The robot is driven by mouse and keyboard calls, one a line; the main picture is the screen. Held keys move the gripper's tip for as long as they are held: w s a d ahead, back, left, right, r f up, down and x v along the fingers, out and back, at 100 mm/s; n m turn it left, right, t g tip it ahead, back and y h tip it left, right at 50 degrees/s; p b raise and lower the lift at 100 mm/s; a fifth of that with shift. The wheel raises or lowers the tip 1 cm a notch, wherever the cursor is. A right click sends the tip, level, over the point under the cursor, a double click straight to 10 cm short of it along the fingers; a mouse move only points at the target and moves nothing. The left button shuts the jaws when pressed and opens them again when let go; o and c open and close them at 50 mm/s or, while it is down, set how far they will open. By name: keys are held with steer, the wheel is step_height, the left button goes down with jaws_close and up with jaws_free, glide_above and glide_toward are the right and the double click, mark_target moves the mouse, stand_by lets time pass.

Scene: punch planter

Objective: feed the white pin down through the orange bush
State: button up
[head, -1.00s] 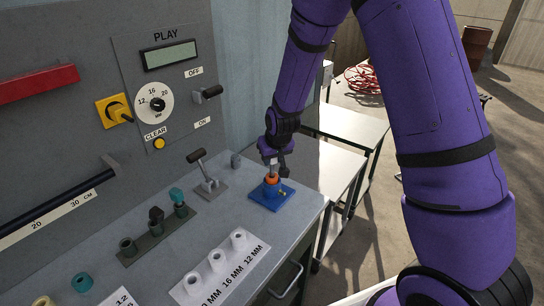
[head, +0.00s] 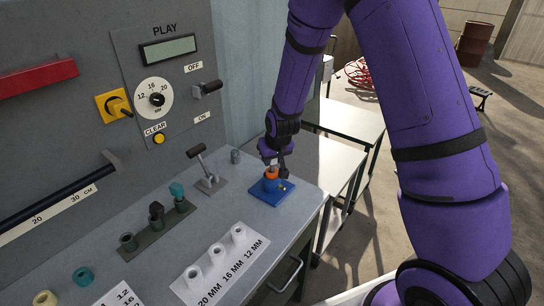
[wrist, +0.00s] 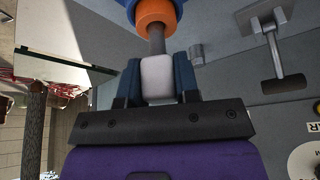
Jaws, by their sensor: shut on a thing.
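The white pin (wrist: 157,82) has a pale block-like head and a grey shaft in the wrist view. My gripper (wrist: 157,68) is shut on the head, with a dark blue finger on each side. The shaft runs to the orange bush (wrist: 157,13) and meets its near face; how deep it sits inside is hidden. In the head view the orange bush (head: 271,173) stands on a blue block (head: 288,200) near the bench's right end. My gripper (head: 272,162) is just above it, pointing down, and largely hides the pin.
A grey lever (head: 206,165) on a plate stands left of the blue block. A rack (head: 152,235) with dark and teal pieces and a white strip (head: 238,262) with several white bushes lie nearer. The upright PLAY panel (head: 165,75) is behind.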

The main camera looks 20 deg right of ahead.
steer(key=shift+f, duration=1.35)
steer(key=o, duration=1)
steer(key=v, duration=1.1)
